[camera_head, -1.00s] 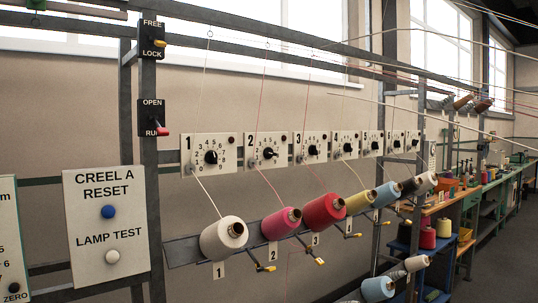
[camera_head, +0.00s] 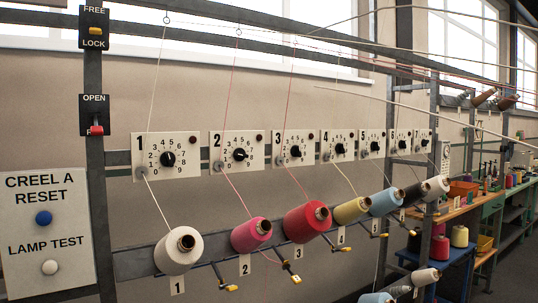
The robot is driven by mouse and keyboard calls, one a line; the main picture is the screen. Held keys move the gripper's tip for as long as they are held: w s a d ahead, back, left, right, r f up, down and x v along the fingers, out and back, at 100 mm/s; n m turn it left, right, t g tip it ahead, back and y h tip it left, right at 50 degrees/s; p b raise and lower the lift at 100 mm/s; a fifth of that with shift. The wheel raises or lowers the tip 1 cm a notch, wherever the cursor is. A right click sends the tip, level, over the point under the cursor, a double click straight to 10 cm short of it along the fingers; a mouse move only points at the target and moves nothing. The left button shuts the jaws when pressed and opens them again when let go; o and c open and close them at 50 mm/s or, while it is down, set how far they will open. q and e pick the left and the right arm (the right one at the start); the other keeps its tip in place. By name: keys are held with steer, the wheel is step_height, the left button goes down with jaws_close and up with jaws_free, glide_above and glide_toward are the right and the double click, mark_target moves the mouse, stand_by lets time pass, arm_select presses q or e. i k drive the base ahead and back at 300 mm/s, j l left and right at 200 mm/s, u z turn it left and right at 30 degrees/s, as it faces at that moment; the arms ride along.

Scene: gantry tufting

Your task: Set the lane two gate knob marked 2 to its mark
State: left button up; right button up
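The lane two gate knob (camera_head: 240,154) is a black round knob on a white dial plate (camera_head: 225,168) marked 2. The plate carries small numbers around the knob. It is the second plate from the left on a grey rail. The knob's pointer and its set mark are too small to read surely. A pink yarn cone (camera_head: 247,236) sits below it above a tag marked 2, and its thread runs up past the plate's left side. Neither gripper shows in the head view.
Plate 1 (camera_head: 148,174) and plate 3 (camera_head: 283,164) flank plate 2. Yarn cones on a lower rail stick out in front, with yellow-tipped levers (camera_head: 231,288) below. The creel reset panel (camera_head: 20,238) stands at left. Workbenches (camera_head: 490,215) line the right.

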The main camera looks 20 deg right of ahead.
mark_target(240, 154)
steer(key=i+l+u, duration=0.25)
steer(key=l, duration=1.8)
steer(key=l+u, duration=0.25)
steer(key=l, duration=1.8)
steer(key=i, duration=0.05)
